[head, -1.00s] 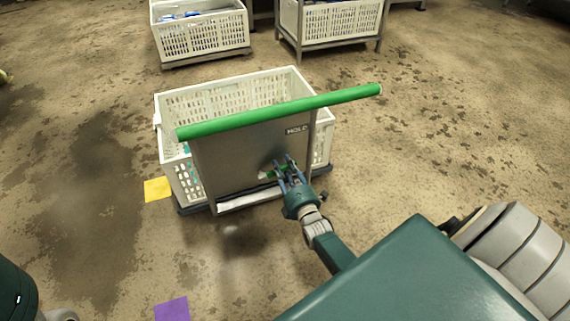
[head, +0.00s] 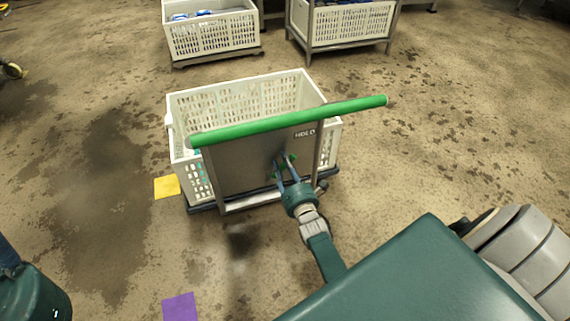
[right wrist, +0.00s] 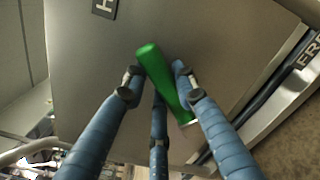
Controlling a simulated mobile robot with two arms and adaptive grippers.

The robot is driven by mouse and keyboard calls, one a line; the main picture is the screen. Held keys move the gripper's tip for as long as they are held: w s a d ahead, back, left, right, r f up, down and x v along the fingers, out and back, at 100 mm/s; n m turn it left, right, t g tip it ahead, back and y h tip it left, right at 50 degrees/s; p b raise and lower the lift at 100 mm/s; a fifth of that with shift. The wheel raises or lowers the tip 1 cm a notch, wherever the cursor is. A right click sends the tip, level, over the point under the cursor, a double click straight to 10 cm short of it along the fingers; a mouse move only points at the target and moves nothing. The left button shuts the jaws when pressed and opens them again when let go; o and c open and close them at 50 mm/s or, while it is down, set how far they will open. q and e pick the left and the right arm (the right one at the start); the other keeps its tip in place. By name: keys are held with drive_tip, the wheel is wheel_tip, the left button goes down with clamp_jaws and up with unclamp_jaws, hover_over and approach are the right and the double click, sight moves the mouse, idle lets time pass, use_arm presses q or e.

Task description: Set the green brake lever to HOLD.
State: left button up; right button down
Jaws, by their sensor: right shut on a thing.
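The green brake lever (head: 293,157) is on the grey metal panel of the cart. In the head view it shows only in small parts between my fingers. In the right wrist view the lever (right wrist: 162,76) slants from upper left to lower right, its upper end towards the label starting with H. My right gripper (head: 283,165) is shut on the lever; its blue fingers (right wrist: 157,80) lie on both sides of it. The HOLD label (head: 305,133) is at the panel's upper right. A label reading FRE, cut off (right wrist: 309,54), is on the lower edge. My left gripper is out of view.
A long green push bar (head: 290,120) runs above the panel. A white crate (head: 180,110) stands on the cart behind it. Two more crates, one left (head: 212,38) and one right (head: 350,20), stand at the back. Yellow (head: 167,187) and purple (head: 180,307) floor marks lie left.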

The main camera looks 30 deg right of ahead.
drive_tip(key=shift+a, duration=0.1)
idle(0.3)
drive_tip(key=c, duration=1.3)
unclamp_jaws()
drive_tip(key=shift+c, duration=0.2)
drive_tip(key=shift+s, duration=0.3)
drive_tip(key=v, duration=1.1)
drive_tip(key=shift+s, duration=0.15)
